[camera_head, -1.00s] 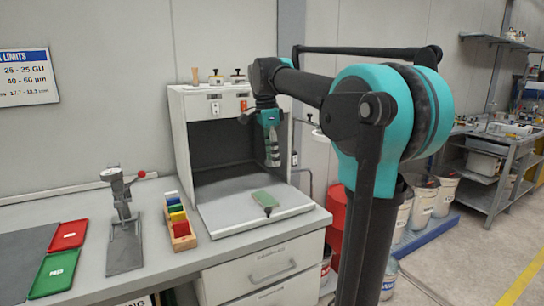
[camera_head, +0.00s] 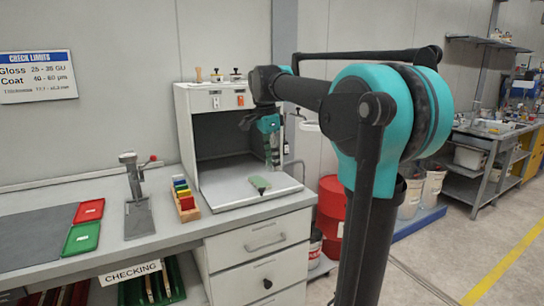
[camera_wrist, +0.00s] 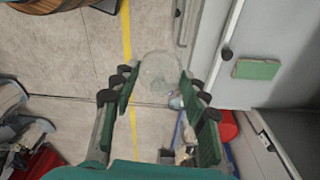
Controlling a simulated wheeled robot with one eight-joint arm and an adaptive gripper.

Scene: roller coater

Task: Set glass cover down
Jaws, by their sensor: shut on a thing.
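The glass cover (camera_wrist: 158,68) is a clear, round, see-through piece between my fingertips in the wrist view. My gripper (camera_wrist: 159,82) is shut on it, with one green-padded finger on each side. In the head view my gripper (camera_head: 272,150) hangs fingers down in front of the open grey cabinet (camera_head: 184,115). I cannot make out the cover there. A green panel (camera_head: 260,183) lies on the cabinet's pale floor, below and slightly left of my gripper. The panel also shows at right in the wrist view (camera_wrist: 256,69).
Left of the cabinet stand a rack of coloured blocks (camera_head: 187,203), a grey stand (camera_head: 138,215) and red (camera_head: 89,210) and green (camera_head: 82,238) trays. A red drum (camera_head: 331,205) is right of the bench.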

